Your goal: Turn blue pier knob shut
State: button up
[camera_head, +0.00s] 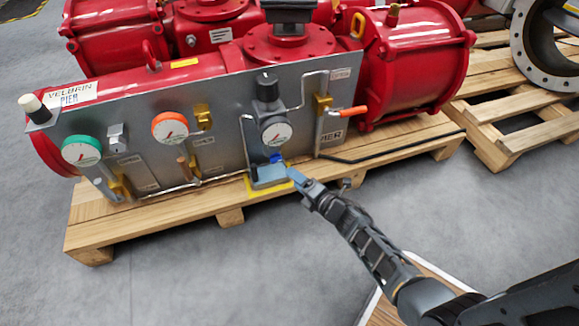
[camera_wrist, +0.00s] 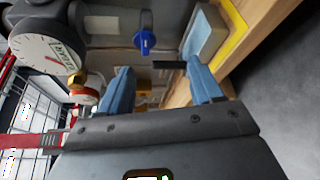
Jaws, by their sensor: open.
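The small blue knob (camera_head: 275,157) is low on the grey panel (camera_head: 225,115), below a white-faced gauge (camera_head: 276,132). My gripper (camera_head: 291,172) is close to the panel, just right of the knob in the head view. In the wrist view my gripper (camera_wrist: 159,68) has its two blue fingers spread apart with nothing between them. The knob appears ahead of the fingers, apart from them, between their tips sideways. The exact gap is unclear.
A large gauge (camera_wrist: 45,55) is at left. Orange-handled valve (camera_head: 347,111), pipes and red tanks (camera_head: 415,60) stand on a wooden pallet (camera_head: 195,208).

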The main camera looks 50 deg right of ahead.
aim_at(276, 159)
jog(key=w+a+r+n+g+h+p, duration=0.2)
jog(key=a+r+n+g+h+p, duration=0.25)
jog(key=n, duration=0.65)
jog(key=b+x, duration=0.2)
jog(key=x, duration=0.1)
jog(key=b+x, duration=0.1)
jog(key=x, duration=0.3)
jog(key=shift+s+d+r+b, duration=0.2)
jog(key=shift+d+r+b, duration=0.05)
jog(key=shift+d+b, duration=0.1)
jog(key=shift+w+d+f, duration=0.15)
jog(key=shift+w+d, duration=0.25)
jog(key=shift+w, duration=0.15)
jog(key=shift+c, duration=0.2)
jog(key=c, duration=1)
jog(key=shift+m, duration=0.4)
jog(key=o, duration=1)
jog(key=shift+o, duration=0.2)
